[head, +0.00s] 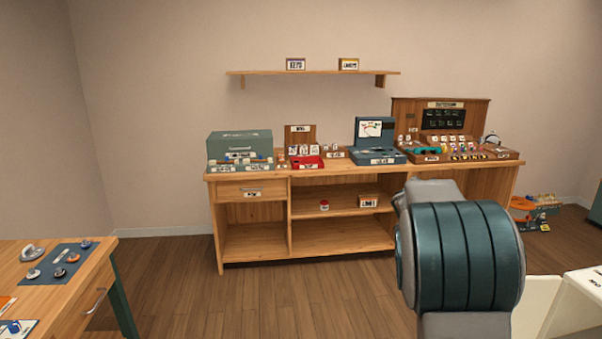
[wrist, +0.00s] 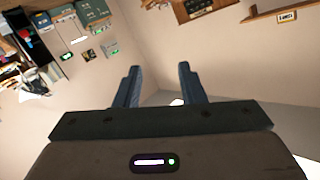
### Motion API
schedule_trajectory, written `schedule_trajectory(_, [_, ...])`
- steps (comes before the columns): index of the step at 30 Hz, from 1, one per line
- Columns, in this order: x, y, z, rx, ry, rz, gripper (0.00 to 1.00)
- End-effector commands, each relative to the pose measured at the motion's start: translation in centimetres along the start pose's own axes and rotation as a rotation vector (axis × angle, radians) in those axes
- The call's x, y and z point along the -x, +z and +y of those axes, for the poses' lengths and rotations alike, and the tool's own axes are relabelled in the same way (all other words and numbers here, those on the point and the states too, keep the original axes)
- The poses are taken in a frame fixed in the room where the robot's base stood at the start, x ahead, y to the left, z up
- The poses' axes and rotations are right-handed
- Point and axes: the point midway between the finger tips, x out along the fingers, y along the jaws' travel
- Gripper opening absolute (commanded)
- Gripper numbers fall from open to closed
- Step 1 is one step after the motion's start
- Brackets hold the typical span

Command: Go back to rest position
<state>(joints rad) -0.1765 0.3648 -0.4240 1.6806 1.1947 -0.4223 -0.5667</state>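My gripper (wrist: 160,72) shows in the wrist view with its two fingers apart and nothing between them. It is in the air, with a bare wall beyond the fingertips. The wrist view is tilted, and no surface touches the fingers. In the head view my arm's teal and grey link fills the lower right, and the gripper itself is not visible there.
A wooden workbench (head: 340,249) stands at the back wall, with a green metal box (head: 240,145), a red tray (head: 307,162) and a switchboard (head: 443,118) on top. A wall shelf (head: 312,72) hangs above. A wooden table (head: 75,295) is at the left. Open floor (head: 290,295) lies between.

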Motion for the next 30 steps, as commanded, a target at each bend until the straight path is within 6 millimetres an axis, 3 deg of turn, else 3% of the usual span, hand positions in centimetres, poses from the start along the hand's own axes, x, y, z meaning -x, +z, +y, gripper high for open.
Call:
schedule_trajectory(6, [8.8,3.9,-2.2,0.063,-0.274,-0.310,0.36])
schedule_trajectory(11, [17.2,7.9,-1.6,0.169,-0.416,-0.552,0.36])
schedule_trajectory(17, [28.4,13.1,3.1,0.374,-0.487,-0.849,0.36])
schedule_trajectory(21, [34.9,16.0,8.6,0.544,-0.447,-1.017,0.36])
schedule_trajectory(24, [38.1,17.2,12.3,0.650,-0.392,-1.097,0.36])
schedule_trajectory(27, [40.0,17.9,15.0,0.721,-0.340,-1.146,0.36])
schedule_trajectory(30, [40.9,18.1,16.3,0.760,-0.309,-1.167,0.36])
